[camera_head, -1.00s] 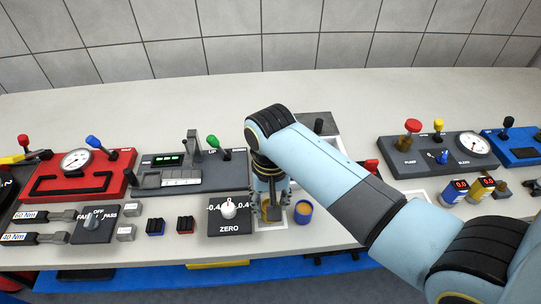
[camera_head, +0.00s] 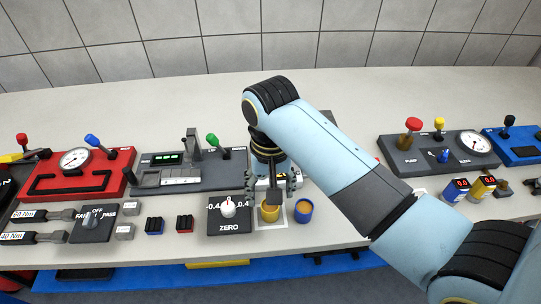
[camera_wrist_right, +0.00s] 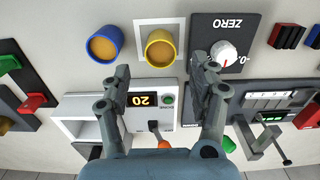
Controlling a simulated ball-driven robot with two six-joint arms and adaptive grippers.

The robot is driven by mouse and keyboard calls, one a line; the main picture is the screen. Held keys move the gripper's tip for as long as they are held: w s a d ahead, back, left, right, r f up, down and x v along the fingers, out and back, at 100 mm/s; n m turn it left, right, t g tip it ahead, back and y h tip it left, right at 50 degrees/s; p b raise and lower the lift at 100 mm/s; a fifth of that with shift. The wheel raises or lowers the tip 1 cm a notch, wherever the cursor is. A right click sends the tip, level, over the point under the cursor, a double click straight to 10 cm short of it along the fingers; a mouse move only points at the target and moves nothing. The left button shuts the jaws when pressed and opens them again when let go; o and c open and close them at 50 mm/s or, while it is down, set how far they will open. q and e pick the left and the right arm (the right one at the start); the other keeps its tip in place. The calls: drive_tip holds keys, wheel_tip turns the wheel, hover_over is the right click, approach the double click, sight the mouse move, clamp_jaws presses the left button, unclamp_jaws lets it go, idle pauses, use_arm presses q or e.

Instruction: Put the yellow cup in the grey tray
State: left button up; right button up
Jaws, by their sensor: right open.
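The yellow cup (camera_head: 270,212) stands upright on a white-edged square mat on the bench. It also shows in the right wrist view (camera_wrist_right: 160,60), with an orange-brown inside. My right gripper (camera_head: 271,186) is open just above and behind the cup, apart from it. I cannot clearly pick out the grey tray; a white device with a grey recess (camera_wrist_right: 84,130) lies under the right gripper in the wrist view. My left gripper is not in view.
A blue cup (camera_head: 303,212) stands close to the right of the yellow one. A ZERO knob panel (camera_head: 229,222) is close to the left. A grey lever panel (camera_head: 170,178) and a red gauge panel (camera_head: 60,178) lie further left. The bench's back strip is clear.

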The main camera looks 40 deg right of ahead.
wheel_tip(320, 180, up, 8)
drive_tip(key=shift+b, duration=0.3)
drive_tip(key=shift+f, duration=0.15)
